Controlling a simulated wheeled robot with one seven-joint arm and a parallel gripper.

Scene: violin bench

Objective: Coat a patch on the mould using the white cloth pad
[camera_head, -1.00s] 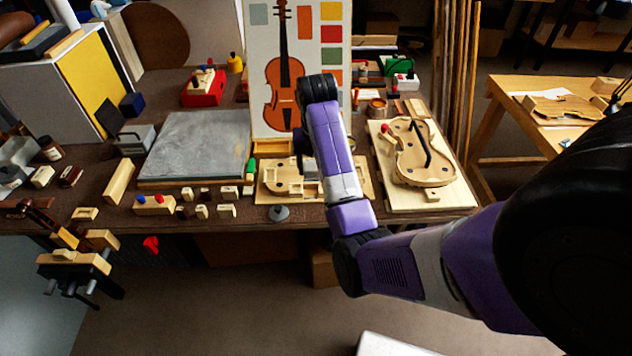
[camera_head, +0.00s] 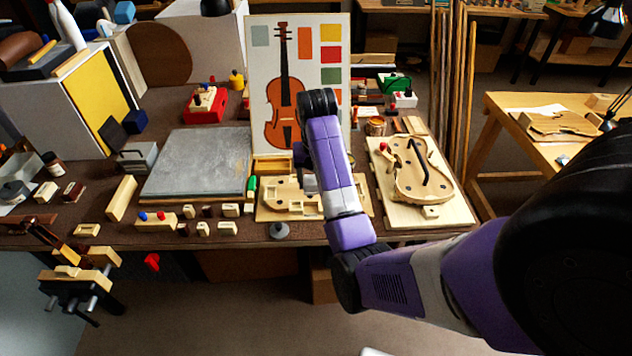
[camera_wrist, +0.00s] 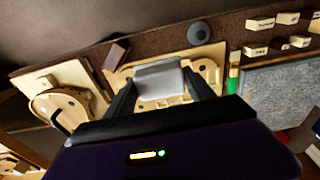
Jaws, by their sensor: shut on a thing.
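My gripper (camera_wrist: 158,82) is shut on the white cloth pad (camera_wrist: 158,76), which looks pale grey between the two dark fingers in the wrist view. The pad also shows beside my arm in the head view (camera_head: 309,184). It is over the pale wooden mould board with cut-outs (camera_head: 277,205), which also shows in the wrist view (camera_wrist: 207,52). I cannot tell whether the pad touches the board. My arm hides the middle of the board in the head view. A violin-shaped wooden body (camera_head: 410,180) lies on a second board (camera_head: 455,212) to the right.
A grey slab (camera_head: 195,165) lies left of the mould board. Several small wooden blocks (camera_head: 160,221) stand along the bench front, with a grey round knob-like piece (camera_head: 279,231) by the edge. A violin picture panel (camera_head: 262,60) stands behind. A green item (camera_head: 252,187) is close to the mould board.

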